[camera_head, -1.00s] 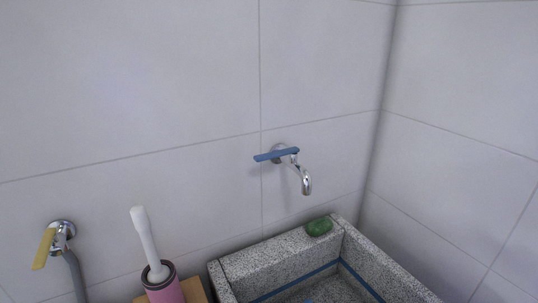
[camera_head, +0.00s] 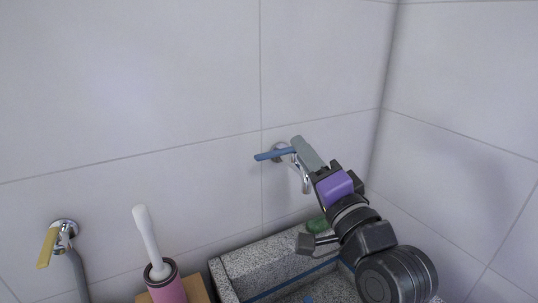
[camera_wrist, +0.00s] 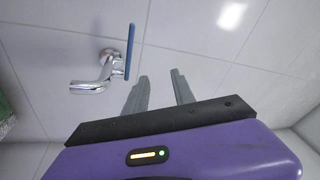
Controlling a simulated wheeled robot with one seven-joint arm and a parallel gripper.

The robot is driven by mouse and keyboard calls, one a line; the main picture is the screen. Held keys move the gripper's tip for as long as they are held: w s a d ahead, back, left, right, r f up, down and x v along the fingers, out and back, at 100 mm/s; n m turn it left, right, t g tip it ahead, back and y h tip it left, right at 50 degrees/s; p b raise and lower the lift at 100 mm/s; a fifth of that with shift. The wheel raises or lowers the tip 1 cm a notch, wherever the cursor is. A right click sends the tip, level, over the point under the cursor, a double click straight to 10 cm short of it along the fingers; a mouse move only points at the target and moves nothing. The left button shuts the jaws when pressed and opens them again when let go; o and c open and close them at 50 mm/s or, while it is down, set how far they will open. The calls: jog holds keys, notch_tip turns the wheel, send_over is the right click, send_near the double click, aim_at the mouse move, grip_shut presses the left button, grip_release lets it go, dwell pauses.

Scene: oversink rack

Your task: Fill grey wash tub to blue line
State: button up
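The grey speckled wash tub (camera_head: 250,260) stands in the lower middle of the head view, cut off at the bottom. A blue line (camera_head: 285,284) runs along its inner walls. No water stream shows. Above it, a chrome wall tap (camera_head: 305,184) has a flat blue lever (camera_head: 270,155), pointing left in the head view. My gripper (camera_head: 300,143) is raised at the tap and hides the lever's right end. In the wrist view my gripper (camera_wrist: 158,80) has two grey fingers apart with nothing between them. The blue lever (camera_wrist: 131,50) and tap spout (camera_wrist: 90,87) lie left of both fingers.
A green object (camera_head: 318,225) sits on the tub's back rim, partly behind my arm. A white-handled brush (camera_head: 147,236) stands in a pink holder (camera_head: 168,291) left of the tub. A yellow-handled tap (camera_head: 46,247) with a grey hose is at far left. Tiled walls close the corner.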

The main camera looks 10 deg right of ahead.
jog(key=w+a+m, duration=0.1)
jog(key=m+g+y, duration=0.1)
jog(key=m+g, duration=0.2)
send_near(269, 153)
jog(key=w, duration=0.2)
jog(key=shift+a+f+b+x, duration=0.15)
jog(key=shift+b+x, duration=0.65)
jog(key=shift+x, duration=1.25)
jog(key=shift+a+f+b+x, duration=0.15)
jog(key=shift+b+x, duration=0.6)
jog(key=shift+x, duration=1.25)
jog(key=shift+s, duration=0.1)
jog(key=shift+c, duration=0.2)
grip_shut()
